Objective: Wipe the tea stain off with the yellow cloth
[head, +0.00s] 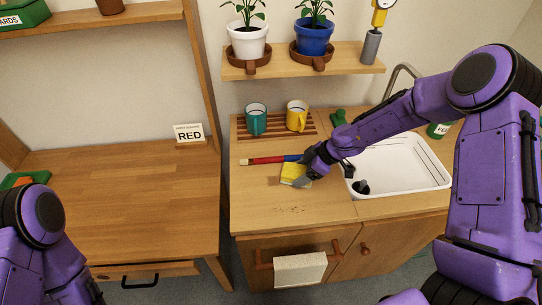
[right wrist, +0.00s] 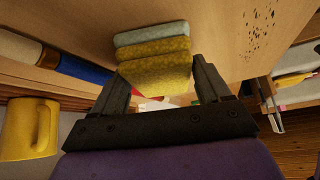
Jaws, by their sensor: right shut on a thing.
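The yellow cloth (head: 294,171) is a small folded pad at the counter's middle. My right gripper (head: 303,176) is shut on it. In the right wrist view the cloth (right wrist: 155,68) sits between the two dark fingers, with a paler grey-green layer along one side. I cannot tell whether it touches the counter. The tea stain (head: 290,210) is a patch of small dark specks on the wooden counter, in front of the cloth and apart from it. The specks (right wrist: 257,35) also show in the right wrist view. My left gripper is out of view.
A red and blue rod (head: 268,160) lies just behind the cloth. A slatted rack (head: 277,131) holds a teal mug (head: 256,119) and a yellow mug (head: 297,116). The white sink (head: 405,165) is to the right. A towel (head: 300,269) hangs below the front edge.

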